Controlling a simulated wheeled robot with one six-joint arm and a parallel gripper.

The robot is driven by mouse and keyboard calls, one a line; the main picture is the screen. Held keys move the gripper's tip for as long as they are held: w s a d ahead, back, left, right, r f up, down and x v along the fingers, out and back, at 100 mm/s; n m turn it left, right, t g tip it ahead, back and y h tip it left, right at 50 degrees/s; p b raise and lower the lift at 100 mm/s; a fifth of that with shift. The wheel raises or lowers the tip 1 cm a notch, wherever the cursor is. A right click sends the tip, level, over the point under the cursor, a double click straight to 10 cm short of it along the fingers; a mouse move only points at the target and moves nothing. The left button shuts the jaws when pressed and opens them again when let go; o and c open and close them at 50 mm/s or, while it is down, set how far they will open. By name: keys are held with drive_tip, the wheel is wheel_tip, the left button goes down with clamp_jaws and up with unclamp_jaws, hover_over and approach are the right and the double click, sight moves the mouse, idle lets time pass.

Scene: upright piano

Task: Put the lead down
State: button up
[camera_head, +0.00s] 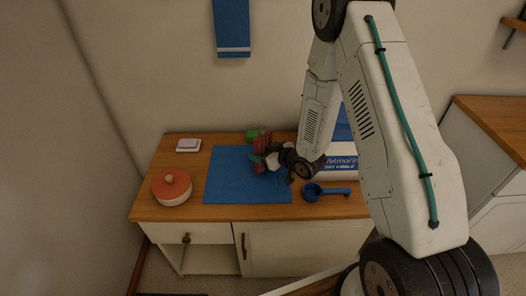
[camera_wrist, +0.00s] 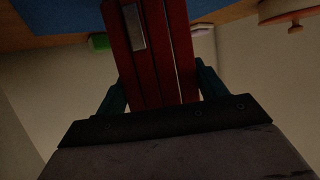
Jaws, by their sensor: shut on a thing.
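The red lead (camera_head: 259,150) shows as a folded red bundle in my gripper (camera_head: 270,161), over the back right part of a blue mat (camera_head: 232,180). In the wrist view the lead (camera_wrist: 178,45) fills the space between the teal fingers of my gripper (camera_wrist: 160,88), with a silver metal piece on its face. My gripper is shut on the lead. I cannot tell whether the lead's far end touches the mat.
A green object (camera_head: 253,134) is behind the lead. A blue scoop (camera_head: 314,194) and a kibble bag (camera_head: 342,162) are right. The mat's front left is clear.

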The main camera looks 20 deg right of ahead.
drive_tip(key=shift+f, duration=0.15)
drive_tip(key=o, duration=1)
drive_tip(key=shift+s+d+r, duration=0.15)
drive_tip(key=shift+r, duration=0.05)
drive_tip(key=v, duration=0.7)
